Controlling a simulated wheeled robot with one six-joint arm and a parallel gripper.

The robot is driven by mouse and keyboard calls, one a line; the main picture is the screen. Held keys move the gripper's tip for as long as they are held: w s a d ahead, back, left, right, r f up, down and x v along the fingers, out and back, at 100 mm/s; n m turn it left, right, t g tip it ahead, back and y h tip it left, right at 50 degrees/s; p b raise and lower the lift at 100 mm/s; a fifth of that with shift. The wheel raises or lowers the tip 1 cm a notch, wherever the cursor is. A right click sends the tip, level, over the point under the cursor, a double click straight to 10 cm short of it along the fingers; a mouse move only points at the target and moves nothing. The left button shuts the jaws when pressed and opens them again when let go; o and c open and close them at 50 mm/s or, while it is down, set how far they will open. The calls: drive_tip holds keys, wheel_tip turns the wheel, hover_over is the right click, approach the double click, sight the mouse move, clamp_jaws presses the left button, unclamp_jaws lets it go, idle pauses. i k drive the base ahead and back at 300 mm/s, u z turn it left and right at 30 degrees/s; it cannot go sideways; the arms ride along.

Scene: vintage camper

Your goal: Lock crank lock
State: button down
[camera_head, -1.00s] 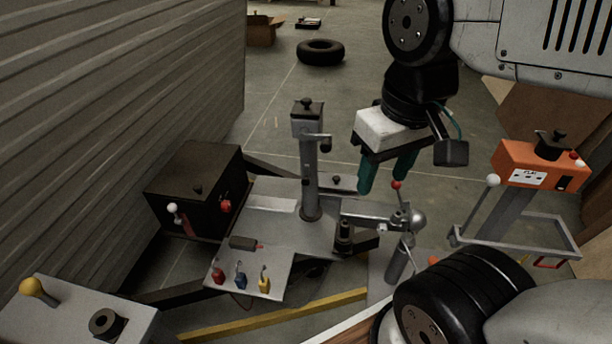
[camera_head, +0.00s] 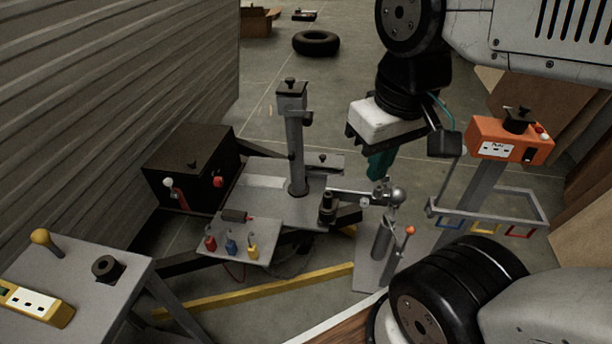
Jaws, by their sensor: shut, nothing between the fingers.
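My gripper (camera_head: 378,174), with teal fingers, is shut and points down just above the hitch coupler (camera_head: 345,193) and its silver ball (camera_head: 397,195). The fingers look together with nothing between them. They cover part of the coupler's end, and I cannot tell whether they touch it. The upright jack post (camera_head: 295,150), with a black knob on top and a small crank arm (camera_head: 307,117) at its side, stands left of my gripper. I cannot tell for certain which part is the crank lock. The red-tipped lever seen earlier near the ball is not clearly visible.
An orange outlet box (camera_head: 510,140) on a post stands at the right. A black box (camera_head: 190,165) and a plate with several coloured switches (camera_head: 240,235) are at the left. An orange-tipped lever (camera_head: 410,231) stands below the ball. A tyre (camera_head: 316,42) lies behind.

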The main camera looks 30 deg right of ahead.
sight(292, 157)
drive_tip(key=k, duration=0.15)
drive_tip(key=z, duration=1)
drive_tip(key=i, duration=0.65)
drive_tip(key=u, duration=0.95)
